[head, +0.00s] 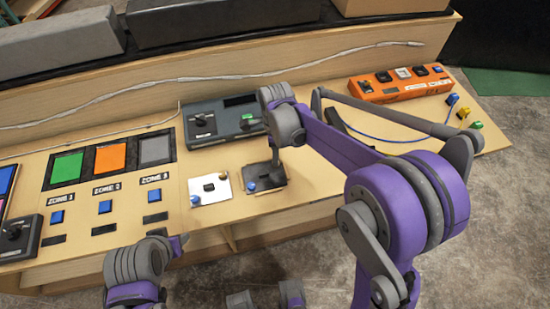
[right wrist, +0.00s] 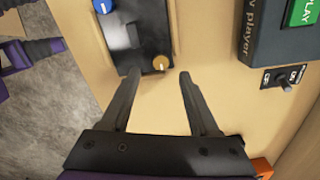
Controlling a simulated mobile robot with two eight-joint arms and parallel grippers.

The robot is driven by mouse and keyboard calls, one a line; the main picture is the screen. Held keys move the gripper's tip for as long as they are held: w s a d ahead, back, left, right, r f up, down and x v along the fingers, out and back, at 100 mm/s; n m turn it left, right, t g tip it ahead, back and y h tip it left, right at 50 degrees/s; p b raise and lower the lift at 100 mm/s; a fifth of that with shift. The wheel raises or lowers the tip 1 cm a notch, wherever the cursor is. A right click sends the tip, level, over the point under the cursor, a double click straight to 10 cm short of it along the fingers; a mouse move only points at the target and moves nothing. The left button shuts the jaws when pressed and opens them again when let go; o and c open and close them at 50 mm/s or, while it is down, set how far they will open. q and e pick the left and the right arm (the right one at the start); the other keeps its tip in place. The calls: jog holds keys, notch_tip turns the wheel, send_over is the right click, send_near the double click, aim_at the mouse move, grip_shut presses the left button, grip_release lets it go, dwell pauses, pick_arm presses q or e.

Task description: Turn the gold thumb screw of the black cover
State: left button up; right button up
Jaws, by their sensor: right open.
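The black cover (head: 268,178) lies on the light wooden console, right of a white plate; it also shows in the right wrist view (right wrist: 128,40). Its gold thumb screw (right wrist: 161,64) sits at the cover's corner nearest my right gripper, and a blue knob (right wrist: 103,6) sits at the opposite corner. My right gripper (right wrist: 159,74) is open, its fingertips on either side of the gold screw with a gap to each. In the head view my right gripper (head: 276,158) hides the gold screw.
A dark grey player box (head: 225,118) with a green button stands just behind the cover. The white plate (head: 212,188) with its own knobs is close on the left. An orange box (head: 400,84) and a blue cable (head: 380,137) are at the right.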

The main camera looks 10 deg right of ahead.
jog(key=shift+w+f, duration=0.1)
jog(key=shift+f, duration=2.3)
grip_shut()
